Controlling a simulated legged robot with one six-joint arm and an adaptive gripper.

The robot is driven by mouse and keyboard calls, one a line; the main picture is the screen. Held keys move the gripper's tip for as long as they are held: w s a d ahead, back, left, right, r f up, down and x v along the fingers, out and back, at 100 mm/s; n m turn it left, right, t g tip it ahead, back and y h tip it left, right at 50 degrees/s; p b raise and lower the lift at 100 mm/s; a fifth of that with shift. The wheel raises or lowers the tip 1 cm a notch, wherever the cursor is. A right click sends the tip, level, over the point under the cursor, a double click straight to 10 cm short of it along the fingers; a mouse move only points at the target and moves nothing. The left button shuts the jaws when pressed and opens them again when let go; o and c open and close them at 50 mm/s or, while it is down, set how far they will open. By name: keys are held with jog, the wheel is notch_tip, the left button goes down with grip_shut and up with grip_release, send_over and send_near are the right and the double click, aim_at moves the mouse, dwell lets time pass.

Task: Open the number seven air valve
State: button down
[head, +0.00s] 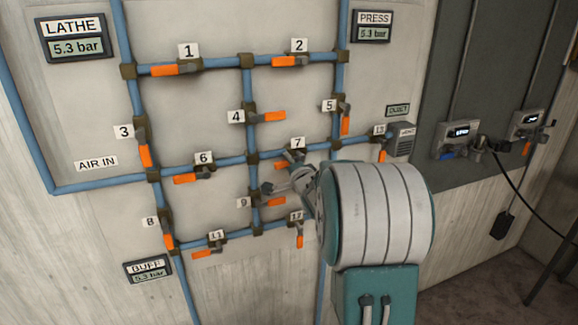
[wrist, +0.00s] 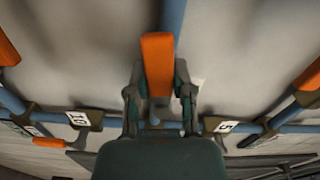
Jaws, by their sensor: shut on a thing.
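The number seven valve's label (head: 298,143) shows in the head view, right of the panel's centre on the blue pipe. My gripper is shut on this handle, one finger on each side. The valve body beneath is mostly hidden by my gripper.
Valve six (head: 192,179) lies to the left, valve nine (head: 275,202) just below, and valve five (head: 345,122) up to the right. The LATHE (head: 75,47), PRESS (head: 372,33) and BUFF (head: 149,274) displays show pressures. Open floor lies lower right.

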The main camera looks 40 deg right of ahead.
jog(key=shift+r+m, duration=0.25)
jog(key=shift+m, duration=0.75)
jog(key=shift+c, duration=2.4)
grip_release()
jog(key=shift+d, duration=0.1)
jog(key=v, duration=1.1)
jog(key=shift+s, duration=0.4)
jog(key=shift+f, duration=0.1)
